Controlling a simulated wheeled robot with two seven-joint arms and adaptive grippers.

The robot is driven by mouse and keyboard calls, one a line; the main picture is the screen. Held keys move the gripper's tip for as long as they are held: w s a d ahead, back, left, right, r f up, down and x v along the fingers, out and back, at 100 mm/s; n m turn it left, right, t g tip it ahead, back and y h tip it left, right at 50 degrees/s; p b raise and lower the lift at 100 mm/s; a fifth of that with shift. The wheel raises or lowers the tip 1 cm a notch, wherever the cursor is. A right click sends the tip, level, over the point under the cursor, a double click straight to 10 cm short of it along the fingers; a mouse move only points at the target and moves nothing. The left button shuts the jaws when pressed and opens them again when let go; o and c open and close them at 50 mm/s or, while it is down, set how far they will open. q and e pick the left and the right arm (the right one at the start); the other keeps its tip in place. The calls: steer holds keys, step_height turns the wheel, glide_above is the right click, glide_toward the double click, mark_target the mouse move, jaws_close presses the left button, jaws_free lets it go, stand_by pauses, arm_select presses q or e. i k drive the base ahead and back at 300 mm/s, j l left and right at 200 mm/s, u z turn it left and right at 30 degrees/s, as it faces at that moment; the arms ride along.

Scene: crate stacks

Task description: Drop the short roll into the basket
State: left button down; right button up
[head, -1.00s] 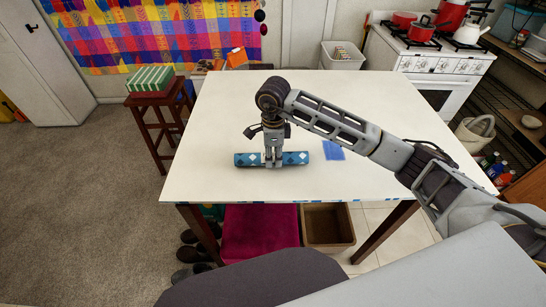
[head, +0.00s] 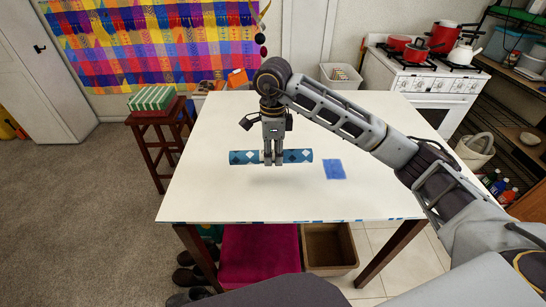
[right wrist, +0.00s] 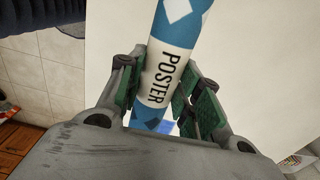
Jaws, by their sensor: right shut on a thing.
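The short roll is a blue tube with white diamonds (head: 241,157), marked POSTER in the right wrist view (right wrist: 163,70). My right gripper (head: 273,160) points down and is shut around the roll's middle. The roll lies level, apart from the tabletop, with a faint shadow under it. In the right wrist view the green-padded fingers (right wrist: 158,95) sit on both sides of the roll. A brown open-topped basket (head: 331,268) stands on the floor under the table's near edge. A white basket (head: 341,84) stands behind the table. My left gripper is not in view.
The white table (head: 220,195) is bare except for a flat blue piece (head: 334,169) right of the roll. A magenta seat (head: 260,248) is left of the brown basket. A stool with a striped box (head: 153,98) stands left; the stove (head: 420,75) is back right.

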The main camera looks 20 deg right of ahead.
mark_target(323, 254)
steer(key=z, duration=1.45)
steer(key=k, duration=1)
